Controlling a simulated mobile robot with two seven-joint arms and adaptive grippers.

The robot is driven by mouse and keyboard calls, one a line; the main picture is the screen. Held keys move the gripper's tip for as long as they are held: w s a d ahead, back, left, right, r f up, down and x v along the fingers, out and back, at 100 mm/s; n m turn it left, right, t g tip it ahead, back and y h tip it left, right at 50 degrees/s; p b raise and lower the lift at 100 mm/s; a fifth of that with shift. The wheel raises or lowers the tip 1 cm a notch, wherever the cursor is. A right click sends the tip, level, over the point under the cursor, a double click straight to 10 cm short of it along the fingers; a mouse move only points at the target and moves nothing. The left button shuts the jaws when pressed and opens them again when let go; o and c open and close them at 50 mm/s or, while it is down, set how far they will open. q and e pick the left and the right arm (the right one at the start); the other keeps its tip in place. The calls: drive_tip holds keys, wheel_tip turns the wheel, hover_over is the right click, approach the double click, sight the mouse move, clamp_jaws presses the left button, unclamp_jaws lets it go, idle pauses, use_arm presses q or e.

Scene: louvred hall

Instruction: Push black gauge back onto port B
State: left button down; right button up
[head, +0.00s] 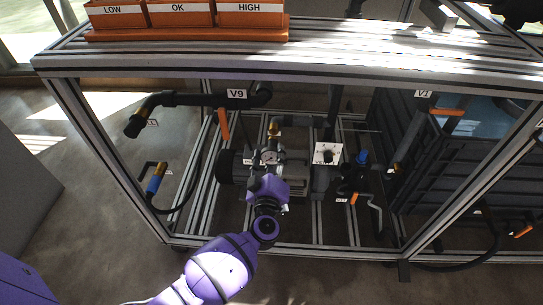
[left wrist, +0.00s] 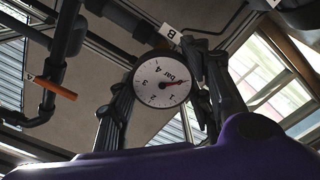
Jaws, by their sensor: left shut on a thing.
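The gauge (left wrist: 162,80) has a black rim, a white dial marked in bar and a red needle. It sits between the two dark fingers of my left gripper (left wrist: 160,88), which is shut on it. In the head view the gauge (head: 270,157) is small, just beyond my left gripper (head: 267,169) and partly hidden by it. A white label B (left wrist: 171,38) is beside dark pipework just above the gauge in the left wrist view. The joint behind the gauge is hidden, so I cannot tell whether it is seated on the port. My right gripper is not in view.
An aluminium frame surrounds the pipework, with its top beam (head: 330,65) above my arm. The V9 pipe (head: 200,99) with its orange lever (head: 223,124) is left of the gauge. A white dial plate (head: 328,153) and blue knob (head: 362,157) are to the right.

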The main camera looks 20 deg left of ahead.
sight(272, 158)
use_arm(q)
drive_tip(key=shift+w, duration=0.1)
idle(0.3)
drive_tip(key=shift+x, duration=1.35)
drive_tip(key=shift+a, duration=0.1)
drive_tip(key=c, duration=0.8)
unclamp_jaws()
drive_tip(key=p+v, duration=0.3)
drive_tip(key=v, duration=0.4)
drive_tip(key=shift+r, duration=0.1)
